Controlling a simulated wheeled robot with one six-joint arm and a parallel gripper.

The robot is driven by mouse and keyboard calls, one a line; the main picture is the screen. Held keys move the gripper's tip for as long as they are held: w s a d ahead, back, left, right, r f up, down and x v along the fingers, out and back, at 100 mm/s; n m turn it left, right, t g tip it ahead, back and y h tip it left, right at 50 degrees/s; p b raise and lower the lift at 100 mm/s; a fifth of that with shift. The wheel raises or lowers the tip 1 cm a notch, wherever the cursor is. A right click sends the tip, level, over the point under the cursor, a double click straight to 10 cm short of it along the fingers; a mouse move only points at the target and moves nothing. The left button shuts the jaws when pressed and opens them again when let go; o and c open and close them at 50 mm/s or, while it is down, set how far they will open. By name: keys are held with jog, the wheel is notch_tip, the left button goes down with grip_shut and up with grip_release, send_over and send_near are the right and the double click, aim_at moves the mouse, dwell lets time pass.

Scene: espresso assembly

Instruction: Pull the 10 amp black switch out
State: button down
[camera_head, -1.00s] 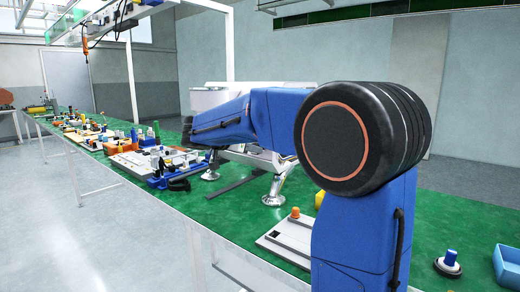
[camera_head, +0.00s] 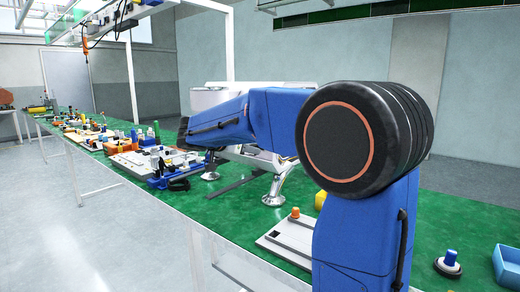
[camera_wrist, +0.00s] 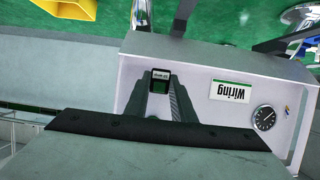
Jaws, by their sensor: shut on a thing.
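In the wrist view, my gripper (camera_wrist: 161,94) reaches over the light grey Wiring panel. Its two dark fingers are closed on the small black switch (camera_wrist: 161,75), one on each side. The switch has a small pale label that appears upside down. The fingers hide its sides, and I cannot tell whether its base is seated in the panel or clear of it. In the head view my gripper cannot be made out at the far end of my blue arm.
The panel (camera_wrist: 205,62) carries a white "Wiring" label (camera_wrist: 231,91) and a round black dial (camera_wrist: 264,117) to the right. A yellow part (camera_wrist: 70,8) lies at upper left in the wrist view. In the head view, several assemblies crowd the green table (camera_head: 225,212) at left.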

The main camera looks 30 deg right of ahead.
jog(key=shift+s+a, duration=0.3)
jog(key=shift+a, duration=0.45)
jog(key=shift+a, duration=0.1)
jog(key=a, duration=0.1)
jog(key=s+a, duration=0.1)
jog(key=shift+a, duration=0.35)
